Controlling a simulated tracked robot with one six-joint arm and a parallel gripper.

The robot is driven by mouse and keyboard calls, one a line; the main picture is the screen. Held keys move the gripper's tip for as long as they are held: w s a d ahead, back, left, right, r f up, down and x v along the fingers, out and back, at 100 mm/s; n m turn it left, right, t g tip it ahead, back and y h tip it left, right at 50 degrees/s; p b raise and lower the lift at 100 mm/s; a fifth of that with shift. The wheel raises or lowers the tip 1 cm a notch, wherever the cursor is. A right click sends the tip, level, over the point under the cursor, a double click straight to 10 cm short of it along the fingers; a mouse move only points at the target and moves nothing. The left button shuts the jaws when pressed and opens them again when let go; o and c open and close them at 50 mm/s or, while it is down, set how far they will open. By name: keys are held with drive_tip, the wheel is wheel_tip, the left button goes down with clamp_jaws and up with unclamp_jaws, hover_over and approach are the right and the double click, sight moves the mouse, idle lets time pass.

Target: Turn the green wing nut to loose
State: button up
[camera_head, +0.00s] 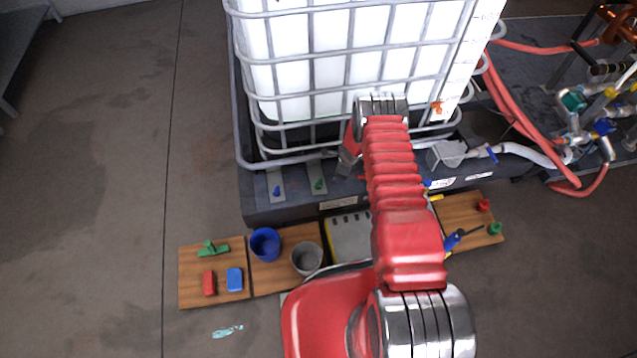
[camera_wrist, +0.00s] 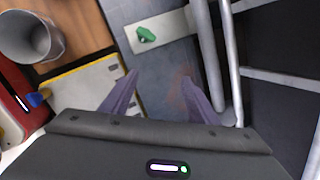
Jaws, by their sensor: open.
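The green wing nut (camera_head: 318,184) sits on a light metal strip on the dark base of the caged tank. In the wrist view the green wing nut (camera_wrist: 146,35) lies on its pale strip (camera_wrist: 165,27), beyond my fingertips and slightly left of the middle. My gripper (camera_wrist: 161,76) is open and empty, its two purplish fingers apart and not touching the nut. In the head view my arm hides most of the gripper; a part of it (camera_head: 348,162) shows just right of the nut.
A blue wing nut (camera_head: 277,190) is on another strip to the left. The tank's cage bars (camera_wrist: 207,60) run close to the right finger. In front are wooden boards with a blue cup (camera_head: 265,244), a grey cup (camera_head: 306,258) and small blocks. Floor at left is mostly clear.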

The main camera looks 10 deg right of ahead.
sight(319, 182)
drive_tip(key=a+m, duration=0.1)
drive_tip(key=a+m+y, duration=0.1)
drive_tip(key=a+m, duration=0.1)
drive_tip(key=a+m+y, duration=0.1)
drive_tip(key=shift+s+a+r+m, duration=0.2)
drive_tip(key=shift+s+a+m, duration=0.05)
drive_tip(key=shift+s+m, duration=0.1)
drive_tip(key=shift+x, duration=6.85)
drive_tip(key=shift+s+f, duration=0.1)
drive_tip(key=c, duration=1)
